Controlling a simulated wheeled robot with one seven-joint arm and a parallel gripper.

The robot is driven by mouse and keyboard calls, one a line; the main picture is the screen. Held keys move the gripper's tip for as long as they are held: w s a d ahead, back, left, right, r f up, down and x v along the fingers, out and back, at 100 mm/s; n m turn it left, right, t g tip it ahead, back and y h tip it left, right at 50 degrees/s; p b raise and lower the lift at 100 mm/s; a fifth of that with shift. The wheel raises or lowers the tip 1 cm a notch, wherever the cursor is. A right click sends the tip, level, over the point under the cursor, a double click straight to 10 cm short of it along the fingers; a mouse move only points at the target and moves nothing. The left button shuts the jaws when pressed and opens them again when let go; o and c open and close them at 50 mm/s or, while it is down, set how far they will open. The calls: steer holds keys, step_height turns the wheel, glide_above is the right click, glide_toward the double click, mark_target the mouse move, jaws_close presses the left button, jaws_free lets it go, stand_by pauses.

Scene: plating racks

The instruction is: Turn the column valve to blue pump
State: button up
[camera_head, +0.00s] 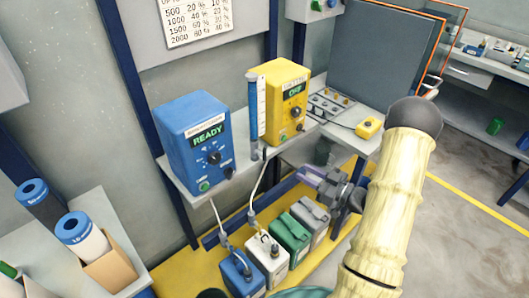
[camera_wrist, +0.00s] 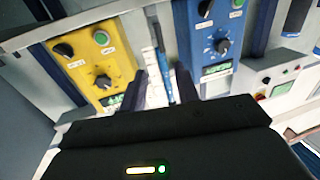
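The blue pump (camera_head: 196,143) reads READY and stands on the left of the shelf. The yellow pump (camera_head: 286,102) has a small lit green display and stands to the right. The slim blue column (camera_head: 256,108) stands upright between them, with a small dark valve (camera_head: 257,152) at its foot; its handle direction is too small to tell. My gripper (camera_head: 310,177) is open, below and right of the valve and apart from it. In the wrist view, my gripper (camera_wrist: 158,92) has its fingers spread, with the column (camera_wrist: 161,55) between the yellow pump (camera_wrist: 95,65) and blue pump (camera_wrist: 208,45).
Tubes run down to canisters, including a blue one (camera_head: 241,275), a white one (camera_head: 267,262) and a green one (camera_head: 289,236), on the yellow floor area.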

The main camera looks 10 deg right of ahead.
mark_target(264, 151)
steer(key=p+x, duration=0.1)
steer(key=x, duration=1.5)
steer(key=shift+w+a, duration=0.2)
steer(key=shift+a, duration=0.05)
jaws_close()
